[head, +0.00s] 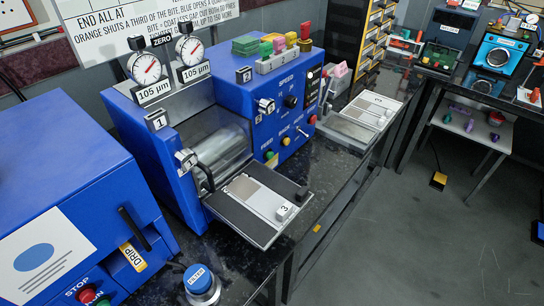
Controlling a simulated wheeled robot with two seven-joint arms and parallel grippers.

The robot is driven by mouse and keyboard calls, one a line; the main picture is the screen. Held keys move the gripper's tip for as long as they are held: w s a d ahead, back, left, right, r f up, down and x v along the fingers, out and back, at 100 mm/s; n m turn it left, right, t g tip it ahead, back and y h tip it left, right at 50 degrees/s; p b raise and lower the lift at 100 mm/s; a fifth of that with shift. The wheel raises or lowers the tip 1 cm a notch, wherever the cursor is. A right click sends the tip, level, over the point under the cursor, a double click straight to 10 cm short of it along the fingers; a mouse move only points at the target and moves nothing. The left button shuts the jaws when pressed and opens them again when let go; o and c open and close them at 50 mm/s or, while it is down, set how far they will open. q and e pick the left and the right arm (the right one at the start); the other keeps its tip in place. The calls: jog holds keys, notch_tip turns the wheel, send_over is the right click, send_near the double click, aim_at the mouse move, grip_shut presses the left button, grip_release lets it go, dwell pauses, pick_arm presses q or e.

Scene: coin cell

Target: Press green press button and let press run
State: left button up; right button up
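No part of either gripper shows in the head view. A blue machine with a steel roller (222,148) stands in the middle of the bench. I cannot tell which green button belongs to the press, or whether any machine is running.
Two dial gauges (145,68) labelled 105 µm top the roller machine. A flat tray (252,207) juts out in front of it. A blue-topped FILTER jar (198,281) stands at the front edge. More devices stand on the right bench (470,85). The grey floor (420,235) is mostly clear.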

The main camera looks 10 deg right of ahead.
grip_shut()
dwell(1.5)
